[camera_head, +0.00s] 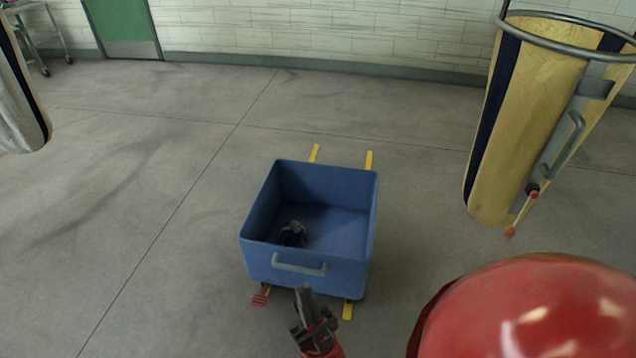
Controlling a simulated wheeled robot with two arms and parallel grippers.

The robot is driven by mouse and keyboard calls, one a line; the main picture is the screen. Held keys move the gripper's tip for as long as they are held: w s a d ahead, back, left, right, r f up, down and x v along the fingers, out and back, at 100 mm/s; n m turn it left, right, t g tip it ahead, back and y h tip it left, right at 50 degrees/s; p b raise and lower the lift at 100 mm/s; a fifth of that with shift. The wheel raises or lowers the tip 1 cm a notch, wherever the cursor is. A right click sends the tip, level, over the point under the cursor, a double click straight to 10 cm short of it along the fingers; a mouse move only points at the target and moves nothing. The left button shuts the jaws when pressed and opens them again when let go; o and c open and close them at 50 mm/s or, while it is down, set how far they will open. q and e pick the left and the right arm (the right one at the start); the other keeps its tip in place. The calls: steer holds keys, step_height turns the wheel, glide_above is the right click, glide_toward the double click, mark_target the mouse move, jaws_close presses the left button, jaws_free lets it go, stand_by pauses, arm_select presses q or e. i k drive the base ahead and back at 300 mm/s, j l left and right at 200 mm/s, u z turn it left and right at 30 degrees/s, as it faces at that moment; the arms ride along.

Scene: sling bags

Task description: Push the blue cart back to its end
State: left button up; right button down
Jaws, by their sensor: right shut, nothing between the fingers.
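The blue cart (259,262) stands on the grey floor in the middle of the head view. It is an open box with a grey handle (299,266) on its near side. A small dark object (292,234) lies inside it. Yellow strips (369,160) stick out from under its far and near sides. My right gripper (303,293) is shut and empty, just in front of the cart's near side and below the handle in the picture. I cannot tell whether it touches the cart. My left gripper is not in view.
A tall yellow bag (514,120) with dark stripes hangs from a metal ring at the right. A silvery hanging bag (16,110) is at the left edge. A wheeled metal stand (38,30) and a green door (123,25) are at the back left. The floor around the cart looks clear.

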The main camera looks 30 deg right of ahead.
mark_target(336, 205)
steer(key=z, duration=1)
